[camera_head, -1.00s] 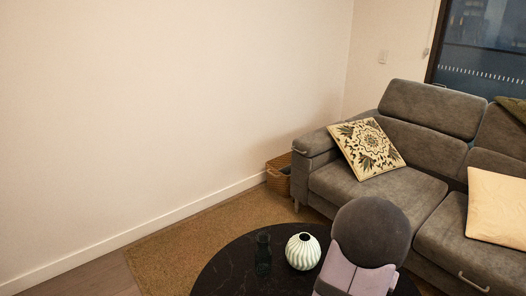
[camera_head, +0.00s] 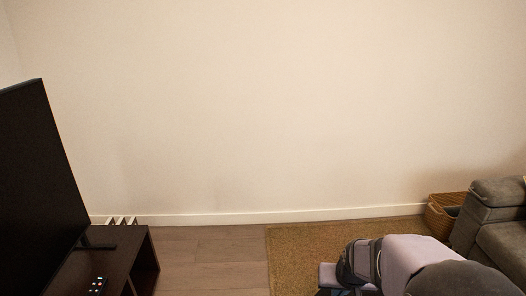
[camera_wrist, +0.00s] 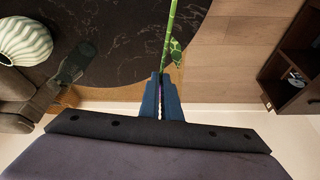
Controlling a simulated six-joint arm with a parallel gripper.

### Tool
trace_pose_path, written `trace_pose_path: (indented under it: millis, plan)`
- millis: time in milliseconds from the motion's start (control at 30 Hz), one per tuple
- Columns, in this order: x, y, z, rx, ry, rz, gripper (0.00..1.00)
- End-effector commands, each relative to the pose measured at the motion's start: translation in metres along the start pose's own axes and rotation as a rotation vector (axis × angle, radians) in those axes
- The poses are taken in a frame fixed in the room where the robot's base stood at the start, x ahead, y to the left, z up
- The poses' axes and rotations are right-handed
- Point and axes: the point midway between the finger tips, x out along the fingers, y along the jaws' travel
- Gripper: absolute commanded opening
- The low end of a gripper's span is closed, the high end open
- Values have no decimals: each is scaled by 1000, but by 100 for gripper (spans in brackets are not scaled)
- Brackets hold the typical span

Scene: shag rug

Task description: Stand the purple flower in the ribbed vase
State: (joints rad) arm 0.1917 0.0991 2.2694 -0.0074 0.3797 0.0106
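In the wrist view, the two blue fingers of my gripper (camera_wrist: 166,92) are close together around a thin green stem (camera_wrist: 169,32) with a leaf. The stem runs from the fingers to the top edge. The pale ribbed vase (camera_wrist: 24,40) stands on the black table (camera_wrist: 120,35) at the upper left, apart from the stem. The head view shows my arm at the bottom, but neither the fingertips nor the vase.
A dark glass vessel (camera_wrist: 76,63) is beside the ribbed vase. A dark TV stand (camera_head: 125,262) with a television (camera_head: 40,180) is at the left of the head view. A wicker basket (camera_head: 440,213) and grey sofa (camera_head: 497,215) are at the right. Wooden floor lies between.

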Motion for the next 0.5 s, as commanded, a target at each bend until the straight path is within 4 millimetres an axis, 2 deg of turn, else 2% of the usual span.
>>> trace_pose_path:
  millis: [33,100,300,500]
  plan:
    - [-3,-18,2,-42,0,-18,0]
    - [-7,-35,5,-85,0,-35,0]
    - [-17,-77,15,-188,1,-79,0]
    - [-42,-75,3,-182,-1,-76,0]
